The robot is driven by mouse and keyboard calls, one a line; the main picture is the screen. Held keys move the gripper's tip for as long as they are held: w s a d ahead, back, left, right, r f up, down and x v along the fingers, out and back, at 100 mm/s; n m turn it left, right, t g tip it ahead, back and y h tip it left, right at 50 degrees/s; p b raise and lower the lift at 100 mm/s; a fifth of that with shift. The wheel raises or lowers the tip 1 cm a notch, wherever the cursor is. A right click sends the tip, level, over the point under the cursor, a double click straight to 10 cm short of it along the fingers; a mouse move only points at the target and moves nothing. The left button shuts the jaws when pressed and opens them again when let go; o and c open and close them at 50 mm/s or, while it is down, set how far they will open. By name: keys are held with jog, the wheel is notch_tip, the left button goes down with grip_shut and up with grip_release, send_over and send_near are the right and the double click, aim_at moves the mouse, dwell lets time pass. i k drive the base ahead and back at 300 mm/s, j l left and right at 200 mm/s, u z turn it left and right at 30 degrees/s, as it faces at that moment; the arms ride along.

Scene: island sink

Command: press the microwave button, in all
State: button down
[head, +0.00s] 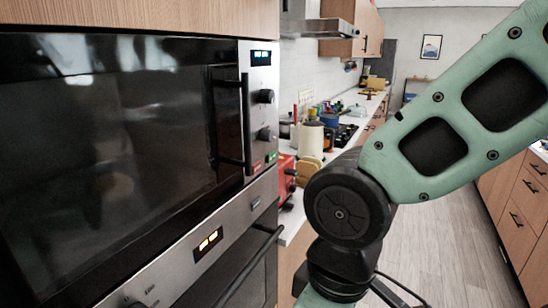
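The built-in microwave (100,150) fills the left of the head view, with a dark glass door and a black vertical handle (246,125). Its door looks shut. A steel control panel (259,90) to the right of the handle carries a lit blue display and two dark knobs. Low on this panel are a small green button (272,156) and a small red mark or button (257,165). My green arm crosses the right side, apart from the panel in the picture. My gripper is out of view, so its opening and contact are hidden.
Below the microwave is an oven (205,250) with a lit display, knobs and a protruding dark handle. Behind runs a counter with a red toaster-like appliance (286,175), jars and boards. Wooden drawers (520,200) stand at the right. Open floor (440,240) lies between.

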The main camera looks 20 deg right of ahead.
aim_at(273, 155)
jog(key=i+j+z, duration=0.1)
jog(key=z, duration=0.35)
jog(key=i+j+z, duration=0.1)
jog(key=z, duration=0.35)
jog(key=j+z, duration=0.2)
jog(key=z, duration=0.25)
jog(key=i, duration=0.05)
